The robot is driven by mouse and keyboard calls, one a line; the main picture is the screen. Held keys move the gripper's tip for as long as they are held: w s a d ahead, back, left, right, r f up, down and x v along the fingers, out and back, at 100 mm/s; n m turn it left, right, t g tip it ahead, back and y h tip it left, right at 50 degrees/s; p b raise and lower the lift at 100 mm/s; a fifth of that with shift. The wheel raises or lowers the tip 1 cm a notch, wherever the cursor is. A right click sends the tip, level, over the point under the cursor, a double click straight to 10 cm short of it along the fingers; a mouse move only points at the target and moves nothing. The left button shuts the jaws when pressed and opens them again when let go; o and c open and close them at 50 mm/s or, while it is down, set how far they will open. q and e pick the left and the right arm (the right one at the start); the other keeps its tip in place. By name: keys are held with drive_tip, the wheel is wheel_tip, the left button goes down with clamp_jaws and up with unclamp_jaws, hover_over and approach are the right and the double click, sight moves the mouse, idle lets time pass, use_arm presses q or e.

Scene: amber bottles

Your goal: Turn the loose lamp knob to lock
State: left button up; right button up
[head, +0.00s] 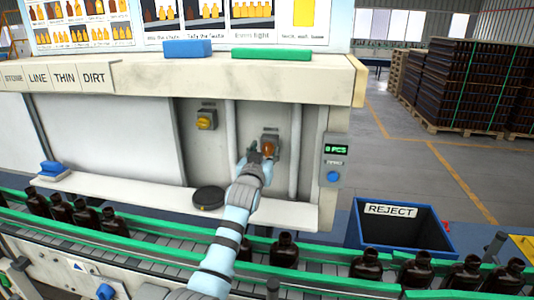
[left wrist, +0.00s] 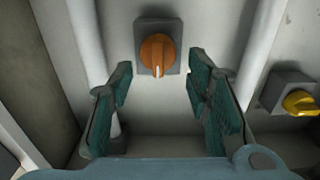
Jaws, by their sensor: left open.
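An orange knob (head: 269,148) on a grey square plate sits on the recessed panel wall. It also shows in the left wrist view (left wrist: 157,55), with a pale mark at its lower edge. My left gripper (head: 257,155) is in front of it. In the left wrist view, the gripper's green-padded fingers (left wrist: 160,82) are open with nothing between them, and the knob appears just beyond their tips. A second, yellow knob (head: 206,121) is left of the orange one in the head view and at the right edge of the left wrist view (left wrist: 300,103). The small labels are unreadable. My right gripper is not in view.
White vertical pipes (head: 295,150) flank the orange knob. A black round disc (head: 208,198) lies on the ledge below. A conveyor with green rails (head: 110,235) carries amber bottles in front. A blue REJECT bin (head: 398,235) and a counter box (head: 336,165) are at right.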

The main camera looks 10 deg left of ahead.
use_arm(q)
drive_tip(key=shift+w+d, duration=0.15)
drive_tip(key=shift+w, duration=0.5)
drive_tip(key=shift+s, duration=0.1)
drive_tip(key=c, duration=1)
drive_tip(key=shift+c, duration=0.2)
